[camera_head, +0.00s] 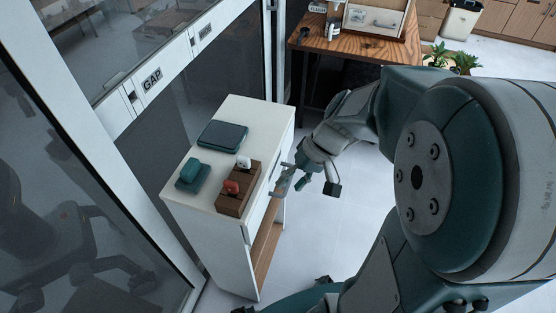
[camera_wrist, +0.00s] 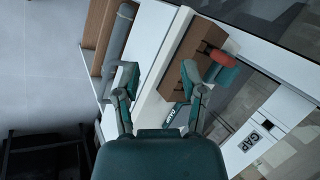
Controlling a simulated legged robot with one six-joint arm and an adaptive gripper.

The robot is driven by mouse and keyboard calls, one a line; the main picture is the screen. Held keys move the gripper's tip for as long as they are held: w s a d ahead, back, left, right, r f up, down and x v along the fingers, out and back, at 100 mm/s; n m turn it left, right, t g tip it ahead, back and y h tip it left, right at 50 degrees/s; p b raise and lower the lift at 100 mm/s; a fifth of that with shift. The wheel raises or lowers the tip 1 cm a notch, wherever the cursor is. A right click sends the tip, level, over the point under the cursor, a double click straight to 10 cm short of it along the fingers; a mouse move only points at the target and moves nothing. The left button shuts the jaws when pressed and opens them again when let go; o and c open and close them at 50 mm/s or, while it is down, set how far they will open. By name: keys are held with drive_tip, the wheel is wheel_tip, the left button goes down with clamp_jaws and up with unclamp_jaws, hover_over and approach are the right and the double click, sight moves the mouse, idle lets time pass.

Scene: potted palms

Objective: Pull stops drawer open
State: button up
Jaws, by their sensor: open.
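The white cabinet (camera_head: 190,205) stands left of centre in the head view, and its drawer front (camera_head: 256,217) faces right. The drawer looks shut, as far as I can see. My gripper (camera_head: 290,182) is beside this front, near the cabinet's top edge. In the wrist view my gripper (camera_wrist: 160,78) is open, with a finger on each side and the white front and top edge beyond. A grey bar handle (camera_wrist: 117,42) runs by the left fingertip; I cannot tell whether they touch. A small label (camera_wrist: 173,113) is partly hidden by the right finger and too small to read.
On the cabinet top are a dark tray (camera_head: 222,135), a teal block (camera_head: 190,169) on a pad, and a brown wooden box (camera_head: 235,204) with red and white pieces. A glass partition (camera_head: 110,110) stands close behind. A wooden table (camera_head: 350,48) is farther back.

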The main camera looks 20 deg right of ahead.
drive_tip(key=w+d+f+m+t+y, duration=0.3)
drive_tip(key=w+d+f+y, duration=0.25)
drive_tip(key=f, duration=0.45)
drive_tip(key=m+t, duration=0.4)
drive_tip(key=t, duration=0.2)
approach(288, 184)
drive_tip(key=shift+y, duration=0.25)
drive_tip(key=x, duration=0.6)
drive_tip(key=f+x, duration=0.1)
drive_tip(key=x, duration=0.3)
drive_tip(key=shift+w+d, duration=0.25)
drive_tip(key=shift+w, duration=0.05)
clamp_jaws()
